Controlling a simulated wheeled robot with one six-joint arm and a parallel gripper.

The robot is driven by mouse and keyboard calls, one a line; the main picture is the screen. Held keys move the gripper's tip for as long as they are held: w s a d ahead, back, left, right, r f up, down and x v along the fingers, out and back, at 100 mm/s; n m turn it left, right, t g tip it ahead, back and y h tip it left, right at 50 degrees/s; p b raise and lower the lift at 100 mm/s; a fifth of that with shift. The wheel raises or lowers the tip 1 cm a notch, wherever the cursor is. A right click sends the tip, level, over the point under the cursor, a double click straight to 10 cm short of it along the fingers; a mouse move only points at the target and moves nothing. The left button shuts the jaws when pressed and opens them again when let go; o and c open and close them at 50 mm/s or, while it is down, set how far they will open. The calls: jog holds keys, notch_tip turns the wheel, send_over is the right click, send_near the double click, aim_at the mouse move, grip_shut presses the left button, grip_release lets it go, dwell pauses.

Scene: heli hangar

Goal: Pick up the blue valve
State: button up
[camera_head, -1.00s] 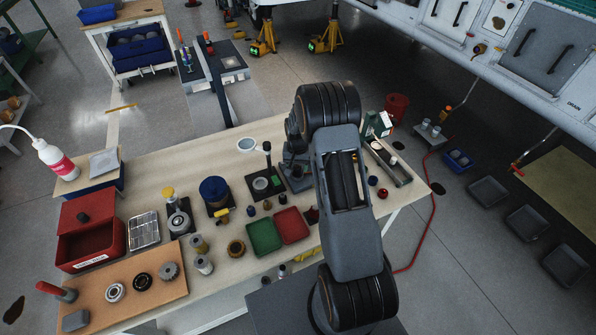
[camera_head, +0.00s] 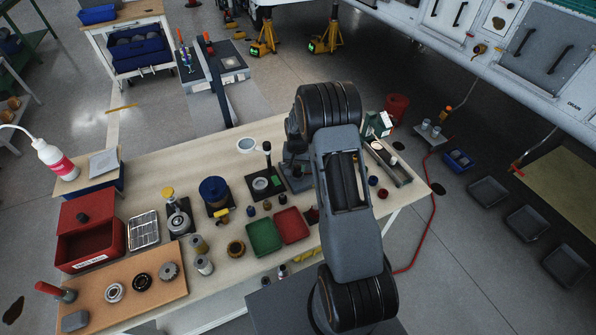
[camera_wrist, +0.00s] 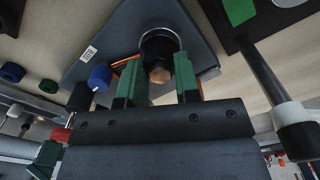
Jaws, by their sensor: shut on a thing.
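In the wrist view, my gripper (camera_wrist: 157,78) has its two green-padded fingers on either side of a dark round fitting (camera_wrist: 158,47) with a brass hex end. It is shut on this fitting. The fitting is at a grey plate (camera_wrist: 120,30) with a white barcode label; I cannot tell whether it touches the plate. A blue knob (camera_wrist: 100,77) with a pale tip shows just left of the fingers. I cannot tell whether it is joined to the held fitting, or which part is the blue valve. In the head view, my arm hides the gripper and fitting.
A black lever with a white collar (camera_wrist: 292,115) stands at right in the wrist view. In the head view, green (camera_head: 264,237) and red (camera_head: 291,225) trays and a black stand (camera_head: 265,184) lie left of my arm. A long grey tray (camera_head: 388,163) lies to its right.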

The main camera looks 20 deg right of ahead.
aim_at(297, 166)
jog(key=shift+r+p, duration=1.6)
jog(key=shift+r, duration=1.4)
